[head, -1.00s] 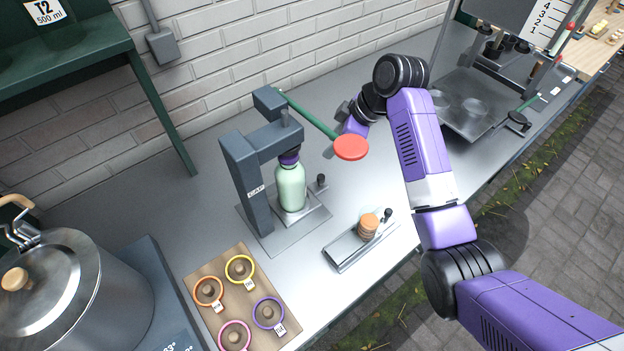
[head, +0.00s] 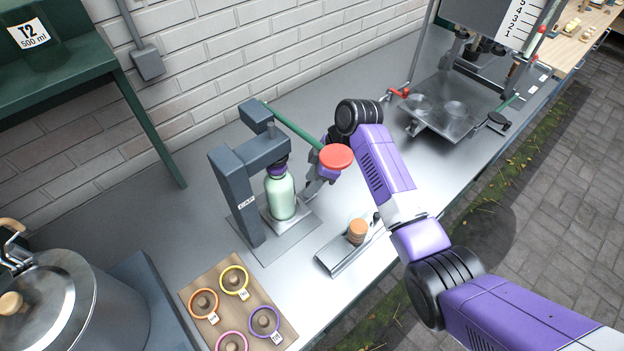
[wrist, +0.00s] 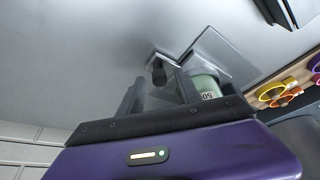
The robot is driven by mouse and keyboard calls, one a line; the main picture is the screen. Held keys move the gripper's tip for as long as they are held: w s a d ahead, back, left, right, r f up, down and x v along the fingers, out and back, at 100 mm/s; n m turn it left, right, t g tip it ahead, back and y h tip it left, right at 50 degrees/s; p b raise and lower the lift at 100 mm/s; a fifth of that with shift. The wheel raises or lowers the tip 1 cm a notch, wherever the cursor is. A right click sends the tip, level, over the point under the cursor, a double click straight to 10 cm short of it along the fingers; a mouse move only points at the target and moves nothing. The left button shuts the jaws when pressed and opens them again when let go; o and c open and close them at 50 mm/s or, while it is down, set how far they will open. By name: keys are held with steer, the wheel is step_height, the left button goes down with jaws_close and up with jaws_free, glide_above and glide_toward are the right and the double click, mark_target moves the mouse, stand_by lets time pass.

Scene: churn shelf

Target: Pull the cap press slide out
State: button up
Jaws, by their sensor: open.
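The grey cap press (head: 232,190), labelled CAP, stands on the steel bench. A pale green bottle (head: 281,197) with a purple cap stands upright under its head, on the slide (head: 298,217). The press lever ends in a red disc (head: 336,157). My gripper (head: 313,192) is low, just right of the bottle, partly hidden by the lever disc. It is open in the wrist view (wrist: 158,90). The slide's black knob (wrist: 158,74) shows between the fingertips there, with the bottle (wrist: 208,86) beside the right finger. Whether the fingers touch the knob cannot be told.
A small tray (head: 338,258) with round orange-brown discs sits in front of the press. A board (head: 214,290) with coloured rings lies at the front left, near a steel pot (head: 85,300). Another press stand (head: 450,115) is at the back right. A brick wall runs behind.

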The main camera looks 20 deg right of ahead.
jaws_close()
stand_by(1.4)
